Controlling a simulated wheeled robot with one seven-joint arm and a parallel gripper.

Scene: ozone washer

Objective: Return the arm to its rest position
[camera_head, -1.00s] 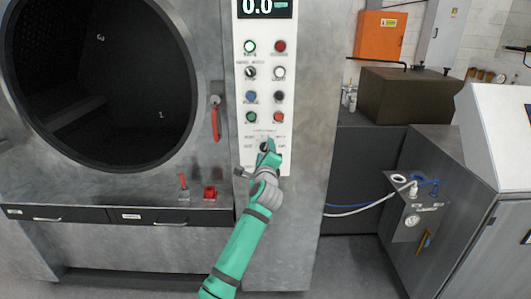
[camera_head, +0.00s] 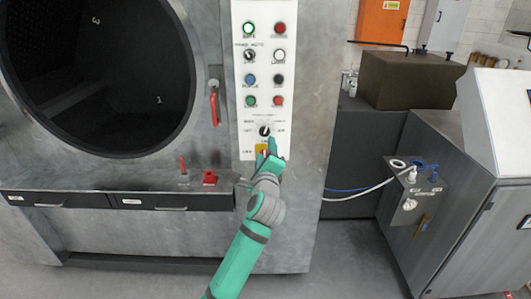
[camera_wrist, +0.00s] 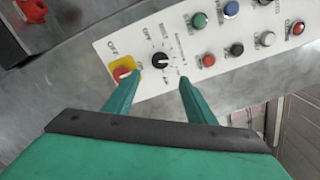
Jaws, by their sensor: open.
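My green arm reaches up from the bottom of the head view. My gripper (camera_head: 270,150) is in front of the lower part of the white control panel (camera_head: 241,105). In the wrist view my gripper (camera_wrist: 157,88) shows two green fingers spread apart with nothing between them. A black rotary knob (camera_wrist: 160,59) lies beyond the gap between the fingertips. A red knob on a yellow plate (camera_wrist: 122,73) is beside the left finger. In the head view the black knob (camera_head: 265,131) is just above the fingertips, and the yellow plate (camera_head: 261,149) is partly hidden by them.
The washer's round open chamber (camera_head: 100,75) is at the left, with a red handle (camera_head: 214,104) beside it. A ledge (camera_head: 100,200) with red fittings juts out below. A grey cabinet (camera_head: 455,205) with hoses stands at the right. Floor is open between.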

